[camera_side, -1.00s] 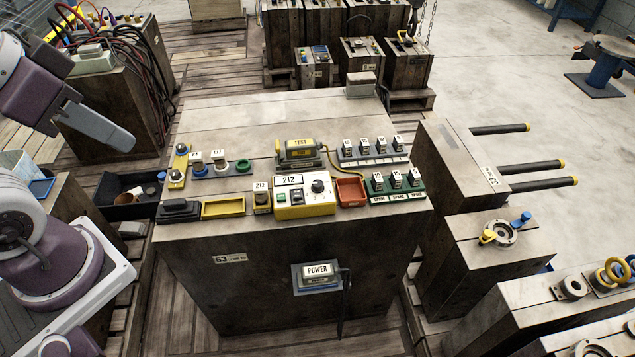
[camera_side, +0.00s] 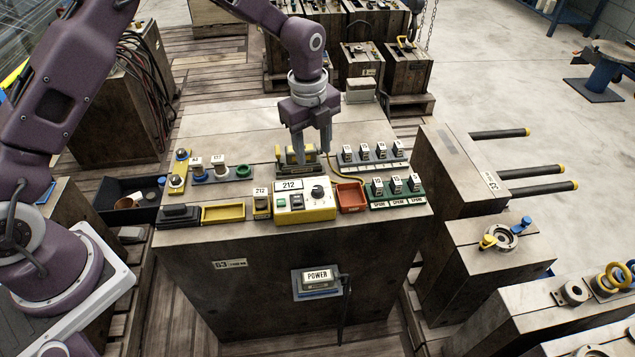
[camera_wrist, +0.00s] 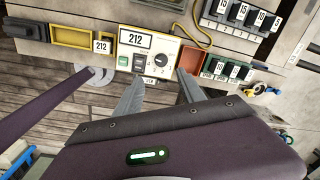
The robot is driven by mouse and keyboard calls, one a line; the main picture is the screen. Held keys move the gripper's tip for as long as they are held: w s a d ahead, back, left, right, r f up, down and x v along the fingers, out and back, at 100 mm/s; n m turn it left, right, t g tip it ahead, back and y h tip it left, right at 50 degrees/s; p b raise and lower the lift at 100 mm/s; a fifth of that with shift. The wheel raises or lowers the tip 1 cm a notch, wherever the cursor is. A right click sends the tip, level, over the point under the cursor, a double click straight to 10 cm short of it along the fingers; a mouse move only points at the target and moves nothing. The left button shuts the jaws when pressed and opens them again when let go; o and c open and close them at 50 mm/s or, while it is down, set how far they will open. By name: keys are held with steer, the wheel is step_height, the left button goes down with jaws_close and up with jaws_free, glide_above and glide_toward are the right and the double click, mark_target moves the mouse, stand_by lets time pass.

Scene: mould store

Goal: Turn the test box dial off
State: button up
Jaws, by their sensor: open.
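The yellow box (camera_side: 305,211) marked 212 sits near the front edge of the bench top. Its black dial (camera_side: 317,192) is on the right of its pale face, with green and dark switches at left. The dial's pointer setting is too small to read. In the wrist view the dial (camera_wrist: 161,60) shows between and just beyond my fingertips. My gripper (camera_side: 312,155) is open and empty, pointing down above the bench behind the box, apart from the dial. It partly hides the yellow TEST unit (camera_side: 283,157).
A red tray (camera_side: 351,197) stands just right of the box, and a green rack (camera_side: 398,202) lies beyond it. The small 212 block (camera_side: 262,204) and a yellow tray (camera_side: 223,212) are at left. A yellow cable (camera_side: 333,170) runs behind the box.

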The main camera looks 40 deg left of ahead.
mark_target(318, 188)
steer(key=shift+m, duration=0.8)
steer(key=f, duration=0.7)
steer(key=w+f, duration=0.1)
steer(key=f, duration=0.3)
steer(key=shift+d+f, duration=0.25)
jaws_close()
